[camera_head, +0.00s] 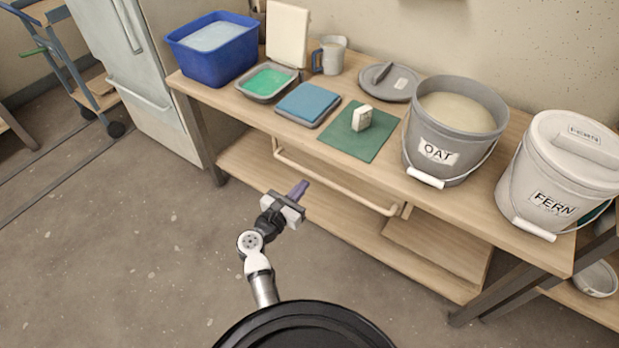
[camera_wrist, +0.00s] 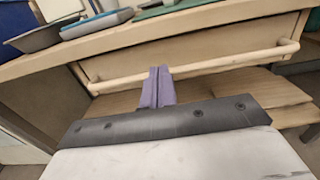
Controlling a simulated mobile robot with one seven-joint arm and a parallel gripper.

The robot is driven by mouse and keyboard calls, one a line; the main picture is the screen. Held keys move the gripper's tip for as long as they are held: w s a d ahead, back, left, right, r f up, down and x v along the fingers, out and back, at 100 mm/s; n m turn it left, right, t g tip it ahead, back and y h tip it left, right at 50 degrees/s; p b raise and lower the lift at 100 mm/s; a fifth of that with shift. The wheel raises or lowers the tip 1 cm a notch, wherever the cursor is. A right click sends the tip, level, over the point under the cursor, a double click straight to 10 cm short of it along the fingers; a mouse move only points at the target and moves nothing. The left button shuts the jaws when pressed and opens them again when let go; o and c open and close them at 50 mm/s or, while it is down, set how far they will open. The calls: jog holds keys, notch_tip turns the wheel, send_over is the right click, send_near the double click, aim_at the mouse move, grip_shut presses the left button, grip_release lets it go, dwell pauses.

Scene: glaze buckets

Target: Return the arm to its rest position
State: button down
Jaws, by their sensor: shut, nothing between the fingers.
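My gripper (camera_head: 300,189) is in front of the wooden bench, short of its front rail and apart from the bench top. Its purple fingers are shut together with nothing between them. In the wrist view the closed fingers (camera_wrist: 158,86) point toward the wooden rail (camera_wrist: 200,70) under the bench top. My arm reaches forward from my body at the bottom of the head view.
The bench (camera_head: 225,100) bears a blue tub (camera_head: 212,62), trays, a green mat (camera_head: 345,143) with a white block (camera_head: 362,117), an open OAT bucket (camera_head: 437,150), and a lidded FERN bucket (camera_head: 552,190). A grey lid (camera_head: 403,84) lies behind. The floor left of my arm is clear.

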jog(key=v, duration=0.5)
jog(key=shift+w+r, duration=0.1)
